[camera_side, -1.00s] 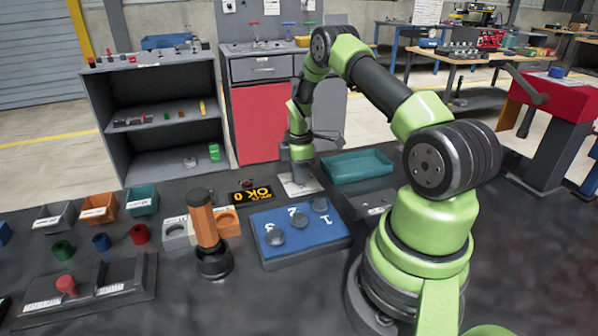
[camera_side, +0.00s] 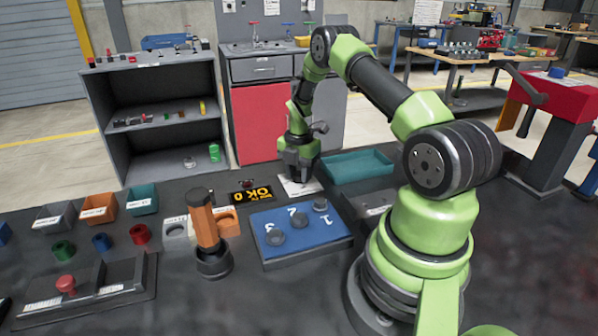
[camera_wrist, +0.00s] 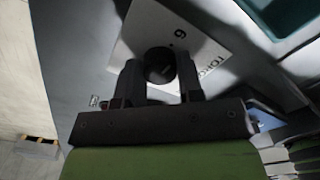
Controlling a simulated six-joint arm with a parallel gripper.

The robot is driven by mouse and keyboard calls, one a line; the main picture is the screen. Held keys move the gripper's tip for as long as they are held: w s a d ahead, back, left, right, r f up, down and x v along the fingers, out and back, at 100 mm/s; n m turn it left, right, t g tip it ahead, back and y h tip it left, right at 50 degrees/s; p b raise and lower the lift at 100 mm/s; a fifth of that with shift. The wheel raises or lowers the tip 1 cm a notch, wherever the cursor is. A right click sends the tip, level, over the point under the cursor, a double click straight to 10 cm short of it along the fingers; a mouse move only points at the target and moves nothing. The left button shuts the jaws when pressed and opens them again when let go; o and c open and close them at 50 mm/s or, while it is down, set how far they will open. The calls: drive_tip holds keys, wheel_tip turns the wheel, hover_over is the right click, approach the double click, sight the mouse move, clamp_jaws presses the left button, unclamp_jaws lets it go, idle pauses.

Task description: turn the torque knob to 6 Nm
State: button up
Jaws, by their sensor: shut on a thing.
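The torque knob (camera_wrist: 160,66) is a round black knob on a white plate (camera_wrist: 205,60) in the wrist view. A "6" is printed on the plate beside the knob, and part of the word "TORQUE" shows to the right. My gripper (camera_wrist: 162,78) is shut on the knob, with one finger on each side. I cannot make out a pointer on the knob. In the side view my gripper (camera_side: 299,170) is down over the white plate (camera_side: 302,187) and hides the knob.
A teal tray (camera_side: 358,166) stands just right of the plate. A blue board (camera_side: 270,218) with numbered round knobs lies in front, and an "OK 0" display (camera_side: 251,194) is to the left. An orange-handled tool (camera_side: 204,222) stands upright further left.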

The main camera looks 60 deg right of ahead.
sight(299, 174)
drive_tip(key=shift+n, duration=0.4)
drive_tip(key=o, duration=0.9)
wheel_tip(299, 174, up, 10)
idle(0.3)
